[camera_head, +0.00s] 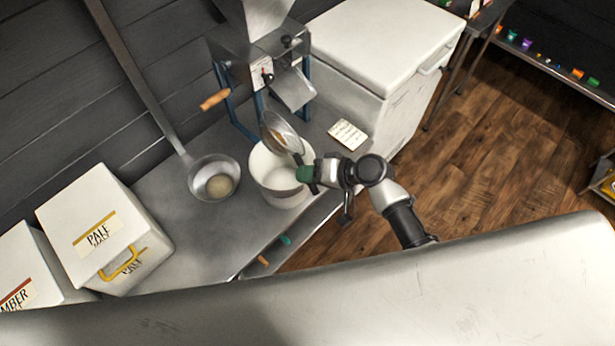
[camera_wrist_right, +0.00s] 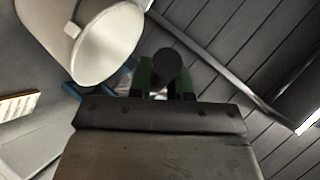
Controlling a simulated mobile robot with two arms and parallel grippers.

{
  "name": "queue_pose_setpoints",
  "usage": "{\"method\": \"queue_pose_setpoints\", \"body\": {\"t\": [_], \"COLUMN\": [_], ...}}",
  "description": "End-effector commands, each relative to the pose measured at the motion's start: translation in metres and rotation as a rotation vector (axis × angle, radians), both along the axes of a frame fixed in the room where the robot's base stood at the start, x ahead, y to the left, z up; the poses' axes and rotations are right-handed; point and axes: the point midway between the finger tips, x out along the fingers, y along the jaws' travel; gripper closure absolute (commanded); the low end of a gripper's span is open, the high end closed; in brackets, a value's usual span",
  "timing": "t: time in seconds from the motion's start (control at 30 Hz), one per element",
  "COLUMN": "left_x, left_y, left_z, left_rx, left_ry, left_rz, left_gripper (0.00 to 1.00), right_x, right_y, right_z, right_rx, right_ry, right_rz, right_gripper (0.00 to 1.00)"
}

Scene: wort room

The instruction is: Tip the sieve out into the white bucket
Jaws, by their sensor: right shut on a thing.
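The sieve (camera_head: 278,128), a round metal bowl with an orange-brown patch inside, is tilted over the far side of the white bucket (camera_head: 270,188). My right gripper (camera_head: 307,173), with green fingers, is shut on the sieve's dark handle at the bucket's right rim. In the right wrist view the dark handle end (camera_wrist_right: 171,68) sits between the green fingers, and the white bucket (camera_wrist_right: 108,45) is at upper left. The bucket stands upright on the metal counter, and its visible inside looks pale. I cannot tell whether anything is falling from the sieve. My left gripper is not in view.
A grain mill (camera_head: 262,62) with blue legs stands behind the bucket. A long-handled ladle (camera_head: 205,188) holding something beige lies to the left. Malt boxes (camera_head: 88,217) are further left. A note card (camera_head: 348,134) and a white chest (camera_head: 385,45) are to the right.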

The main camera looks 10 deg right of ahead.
Motion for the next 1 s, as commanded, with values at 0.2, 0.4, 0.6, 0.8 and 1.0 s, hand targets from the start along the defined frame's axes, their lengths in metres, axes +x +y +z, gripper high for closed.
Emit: {"method": "queue_pose_setpoints", "body": {"t": [0.2, 0.4, 0.6, 0.8, 1.0], "left_x": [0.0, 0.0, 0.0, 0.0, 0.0], "left_y": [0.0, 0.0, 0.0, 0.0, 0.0], "left_z": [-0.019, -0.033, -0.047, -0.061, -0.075], "left_rx": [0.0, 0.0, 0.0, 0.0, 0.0], "left_ry": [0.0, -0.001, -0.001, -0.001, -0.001], "left_rz": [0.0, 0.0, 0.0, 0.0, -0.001], "left_gripper": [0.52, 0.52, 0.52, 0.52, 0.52], "right_x": [0.001, 0.001, 0.001, 0.001, 0.002], "right_y": [-0.001, -0.002, -0.002, -0.002, -0.003], "right_z": [-0.005, -0.006, -0.008, -0.009, -0.011], "right_rx": [0.094, 0.179, 0.262, 0.346, 0.43], "right_ry": [0.024, 0.046, 0.07, 0.093, 0.115], "right_rz": [0.0, -0.001, 0.001, -0.001, 0.0], "right_gripper": [1.0, 1.0, 1.0, 1.0, 1.0]}}
